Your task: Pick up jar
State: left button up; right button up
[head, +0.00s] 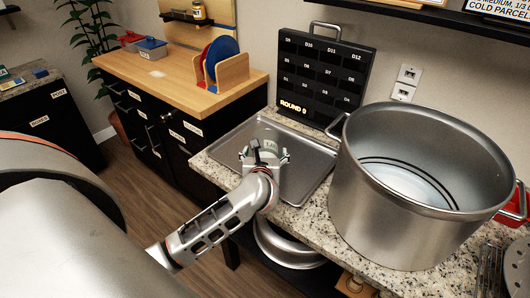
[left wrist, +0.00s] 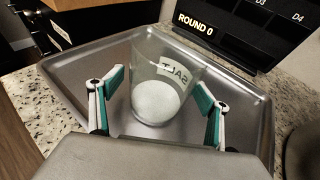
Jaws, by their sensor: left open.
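The jar (left wrist: 160,85) is a clear glass labelled SALT with white contents at its bottom. It stands on a grey metal tray (left wrist: 255,118) in the left wrist view. My left gripper (left wrist: 158,110) is open, with one teal-padded finger on each side of the jar and a visible gap at both sides. In the head view my left gripper (head: 266,156) is over the tray and hides much of the jar (head: 268,139). My right gripper does not show in either view.
A large steel stockpot (head: 375,215) stands close to the right of the tray on the granite counter (head: 300,218). A black board reading ROUND 0 (head: 325,75) stands behind the tray. A wooden-topped cabinet (head: 170,82) is at the back left.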

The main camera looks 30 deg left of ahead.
pick_arm(q)
jog(key=c, duration=1.4)
jog(key=shift+c, duration=0.2)
jog(key=shift+r, duration=0.1)
